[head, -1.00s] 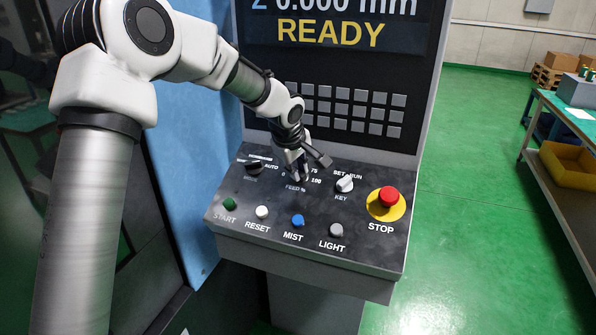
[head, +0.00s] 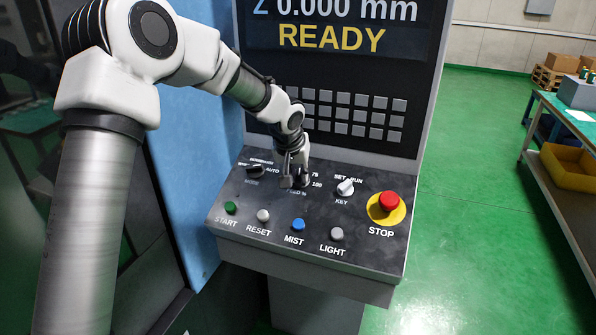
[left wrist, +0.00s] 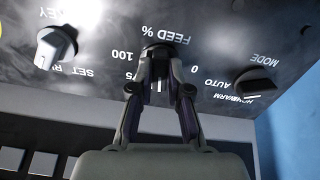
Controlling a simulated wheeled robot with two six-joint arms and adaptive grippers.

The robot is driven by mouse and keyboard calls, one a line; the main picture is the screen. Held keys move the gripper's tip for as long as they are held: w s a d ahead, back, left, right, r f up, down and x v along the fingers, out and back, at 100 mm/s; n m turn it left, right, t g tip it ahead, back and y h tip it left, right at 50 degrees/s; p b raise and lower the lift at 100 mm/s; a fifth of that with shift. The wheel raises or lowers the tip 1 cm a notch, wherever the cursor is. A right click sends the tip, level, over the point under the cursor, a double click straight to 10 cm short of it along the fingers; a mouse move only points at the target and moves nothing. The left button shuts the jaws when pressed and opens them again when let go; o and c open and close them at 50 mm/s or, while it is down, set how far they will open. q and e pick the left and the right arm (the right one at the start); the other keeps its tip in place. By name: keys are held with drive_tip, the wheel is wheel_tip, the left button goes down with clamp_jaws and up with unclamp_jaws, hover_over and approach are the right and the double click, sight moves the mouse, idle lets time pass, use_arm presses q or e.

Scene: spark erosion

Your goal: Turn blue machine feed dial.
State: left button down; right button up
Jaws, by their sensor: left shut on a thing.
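The feed dial (left wrist: 158,52) is a dark knob under the "FEED %" label in the left wrist view, with marks such as 0, 75 and 100 around it. My left gripper (left wrist: 160,72) is shut on it, one finger on each side. In the head view my left gripper (head: 294,182) stands over the feed dial's place on the sloped control panel (head: 265,208) and hides most of the dial and part of its label. My right gripper is in neither view.
The black mode knob (head: 255,171) is close on the left, the white key switch (head: 345,187) on the right. The red stop button (head: 389,201) stands further right. Green start (head: 231,208), white reset (head: 263,215), blue mist (head: 298,225) and grey light (head: 336,234) buttons line the front.

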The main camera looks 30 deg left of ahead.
use_arm(q)
drive_tip(key=shift+s+f+m, duration=0.1)
drive_tip(key=shift+f+m, duration=0.15)
drive_tip(key=shift+m, duration=0.65)
drive_tip(key=c, duration=1.3)
unclamp_jaws()
drive_tip(key=shift+o, duration=0.9)
drive_tip(key=shift+w, duration=0.35)
drive_tip(key=v, duration=1.2)
drive_tip(key=shift+a, duration=0.1)
